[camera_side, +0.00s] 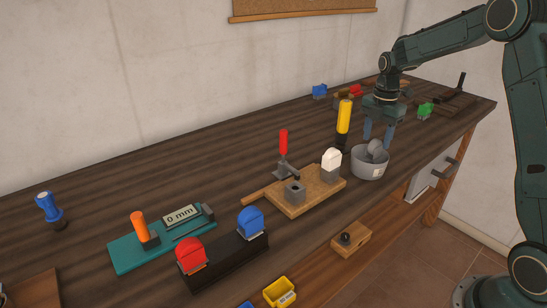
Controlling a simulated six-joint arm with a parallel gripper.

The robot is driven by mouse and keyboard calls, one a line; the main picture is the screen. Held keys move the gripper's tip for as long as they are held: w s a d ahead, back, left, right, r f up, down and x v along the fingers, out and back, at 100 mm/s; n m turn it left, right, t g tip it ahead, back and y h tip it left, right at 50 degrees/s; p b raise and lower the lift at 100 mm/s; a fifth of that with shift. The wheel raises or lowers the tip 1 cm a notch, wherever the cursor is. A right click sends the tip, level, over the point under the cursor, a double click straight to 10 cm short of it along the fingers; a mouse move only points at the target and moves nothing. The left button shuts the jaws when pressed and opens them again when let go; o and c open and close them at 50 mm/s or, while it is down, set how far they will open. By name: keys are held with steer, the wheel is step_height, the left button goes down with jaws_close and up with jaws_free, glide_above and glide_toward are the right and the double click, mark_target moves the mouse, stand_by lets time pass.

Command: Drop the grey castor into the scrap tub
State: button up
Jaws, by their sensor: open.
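The scrap tub (368,170) is a light grey round bucket with a small label, at the bench's front edge right of centre. A grey rounded thing, which looks like the grey castor (376,149), sits in the tub with its top showing above the rim. Its lower part is hidden by the tub wall. My gripper (378,139) points down with its two blue fingers apart. It appears just behind or above the tub, with nothing seen between the fingers. I cannot tell whether a finger touches the castor.
A wooden board (300,195) with a red-handled clamp (284,148) and a white-topped block (331,160) lies left of the tub. A yellow-handled tool (344,118) stands close behind it. A green item (425,109) is to the right.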

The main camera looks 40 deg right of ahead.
step_height(320, 180, up, 13)
stand_by(0.6)
steer(key=shift+a+f, duration=0.1)
steer(key=s+a+r+m+t, duration=0.2)
steer(key=s+a+r+m, duration=0.1)
steer(key=s+a+m, duration=0.3)
steer(key=s+a+r+m+t, duration=0.1)
steer(key=s+a+r+m, duration=0.2)
steer(key=s+a, duration=0.45)
steer(key=s+a+f+m+t, duration=0.1)
steer(key=s+a+f+m, duration=0.2)
steer(key=s, duration=0.3)
steer(key=s+a+f+m+t, duration=0.1)
steer(key=s+a+f+m, duration=0.2)
steer(key=s+m, duration=0.3)
steer(key=shift+s+a+t, duration=0.3)
steer(key=shift+a, duration=0.2)
